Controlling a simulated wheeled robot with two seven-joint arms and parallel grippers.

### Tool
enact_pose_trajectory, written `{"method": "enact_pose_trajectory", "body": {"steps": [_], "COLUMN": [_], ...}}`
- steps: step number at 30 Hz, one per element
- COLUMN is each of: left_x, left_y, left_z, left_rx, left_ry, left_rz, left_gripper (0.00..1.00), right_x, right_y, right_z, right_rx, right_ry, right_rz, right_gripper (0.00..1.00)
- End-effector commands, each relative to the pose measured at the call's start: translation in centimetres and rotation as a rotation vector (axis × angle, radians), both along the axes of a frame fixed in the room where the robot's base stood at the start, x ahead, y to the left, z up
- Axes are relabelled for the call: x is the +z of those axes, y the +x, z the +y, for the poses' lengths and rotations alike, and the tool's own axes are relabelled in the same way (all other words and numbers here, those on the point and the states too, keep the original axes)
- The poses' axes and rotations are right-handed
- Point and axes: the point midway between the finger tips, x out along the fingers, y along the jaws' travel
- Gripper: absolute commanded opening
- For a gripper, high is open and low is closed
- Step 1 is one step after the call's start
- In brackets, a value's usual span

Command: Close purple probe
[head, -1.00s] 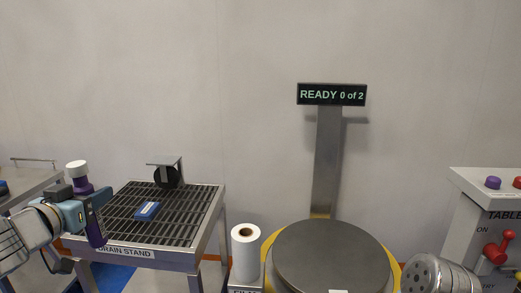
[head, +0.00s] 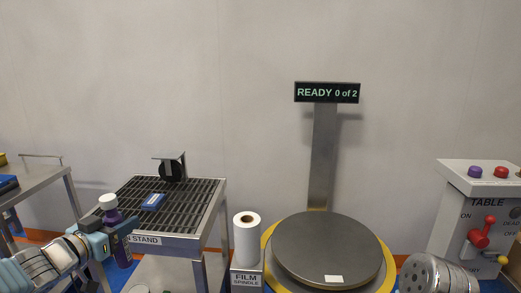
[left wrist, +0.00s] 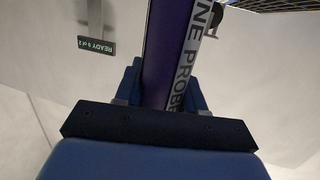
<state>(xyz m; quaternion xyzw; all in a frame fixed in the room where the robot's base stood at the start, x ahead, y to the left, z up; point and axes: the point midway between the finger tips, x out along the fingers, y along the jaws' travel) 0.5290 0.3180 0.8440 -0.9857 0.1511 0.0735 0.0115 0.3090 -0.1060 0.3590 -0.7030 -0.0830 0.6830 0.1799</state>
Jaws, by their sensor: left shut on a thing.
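A purple probe (head: 112,217) with a white cap-like top stands roughly upright in my left gripper (head: 124,243), in front of the drain stand's near left corner. The gripper is shut around its body, and the purple lower end shows below the jaws. In the left wrist view the purple probe (left wrist: 167,55) runs between the blue fingers (left wrist: 148,88), with a white label whose visible letters end in "NE PROBE". My right gripper is not in view.
The drain stand (head: 205,212) bears a blue block (head: 153,201) and a black round fixture (head: 170,169). A white film roll (head: 246,240) stands beside the round turntable (head: 327,245). The sign (head: 327,92) reads "READY 0 of 2". A control panel (head: 463,205) stands at right.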

Motion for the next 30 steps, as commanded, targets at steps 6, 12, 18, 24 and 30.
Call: {"method": "enact_pose_trajectory", "body": {"steps": [6, 12, 18, 24, 30], "left_x": [-9.3, -19.7, -26.7, -29.2, -29.4], "left_y": [1.6, 0.6, -2.0, -3.5, -3.6], "left_z": [-2.8, -7.0, -10.2, -11.5, -11.6], "left_rx": [-0.205, -0.457, -0.602, -0.645, -0.647], "left_ry": [-0.009, -0.010, -0.007, -0.002, 0.001], "left_rz": [0.014, 0.010, 0.005, 0.000, -0.001], "left_gripper": [0.00, 0.00, 0.00, 0.00, 0.00], "right_x": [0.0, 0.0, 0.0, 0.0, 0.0], "right_y": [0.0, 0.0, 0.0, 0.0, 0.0], "right_z": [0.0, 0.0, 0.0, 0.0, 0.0], "right_rx": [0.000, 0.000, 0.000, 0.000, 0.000], "right_ry": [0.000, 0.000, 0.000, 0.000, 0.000], "right_rz": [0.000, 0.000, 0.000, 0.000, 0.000], "right_gripper": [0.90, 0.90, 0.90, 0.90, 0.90]}}
